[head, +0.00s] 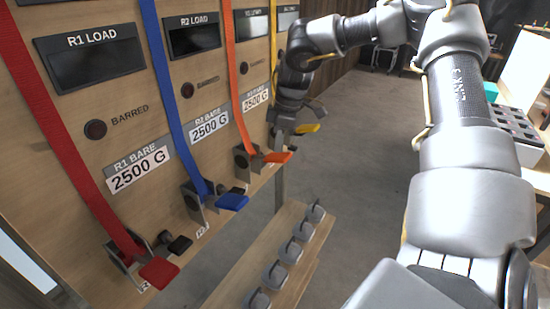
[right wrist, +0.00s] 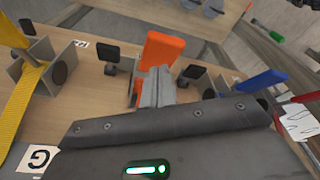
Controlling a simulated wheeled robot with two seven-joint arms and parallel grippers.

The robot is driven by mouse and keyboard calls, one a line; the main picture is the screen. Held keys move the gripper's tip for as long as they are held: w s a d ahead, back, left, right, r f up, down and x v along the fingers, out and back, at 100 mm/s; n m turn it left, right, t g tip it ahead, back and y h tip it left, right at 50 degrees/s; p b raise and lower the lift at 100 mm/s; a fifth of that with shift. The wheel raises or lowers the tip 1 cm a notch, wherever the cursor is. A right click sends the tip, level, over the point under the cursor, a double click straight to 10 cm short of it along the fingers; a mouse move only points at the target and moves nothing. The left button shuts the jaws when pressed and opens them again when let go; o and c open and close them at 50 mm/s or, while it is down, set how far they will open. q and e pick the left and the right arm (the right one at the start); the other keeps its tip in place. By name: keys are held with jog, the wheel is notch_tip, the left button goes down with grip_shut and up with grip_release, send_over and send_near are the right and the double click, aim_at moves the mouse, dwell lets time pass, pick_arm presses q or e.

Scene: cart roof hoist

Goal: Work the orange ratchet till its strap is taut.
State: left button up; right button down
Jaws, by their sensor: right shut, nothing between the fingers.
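The orange strap (head: 235,75) runs straight down the wooden board to the orange ratchet, whose orange handle (head: 277,156) sticks out to the right. My right gripper (head: 282,132) hangs close to that ratchet in the head view. In the right wrist view its fingers (right wrist: 158,85) are shut and empty, right in front of the upright orange handle (right wrist: 165,50). They overlap its lower part; I cannot tell whether they touch it. The fingers hide much of the ratchet's body. My left gripper is not in view.
The blue ratchet handle (head: 232,202) and red ratchet handle (head: 159,273) sit nearer on the same board. The yellow handle (head: 307,128) is just beyond my right gripper. Several grey shackles (head: 290,251) stand on a low wooden shelf. Open floor (head: 365,140) lies to the right.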

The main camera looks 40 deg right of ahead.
aim_at(282, 155)
jog(key=shift+s+d+f+b, duration=0.1)
jog(key=shift+s+f+b, duration=0.05)
jog(key=shift+f+b, duration=1.55)
jog(key=shift+s+f+b, duration=0.15)
jog(key=shift+f+b, duration=1.45)
jog(key=shift+f, duration=0.1)
jog(key=r+p, duration=0.1)
jog(key=r, duration=0.1)
jog(key=r+p, duration=0.1)
jog(key=r, duration=0.1)
jog(key=r+p, duration=0.1)
jog(key=r, duration=0.1)
jog(key=shift+w+r, duration=0.25)
jog(key=shift+w, duration=0.1)
jog(key=shift+r, duration=0.2)
jog(key=shift+s, duration=0.1)
notch_tip(282, 155, up, 6)
jog(key=p, duration=0.3)
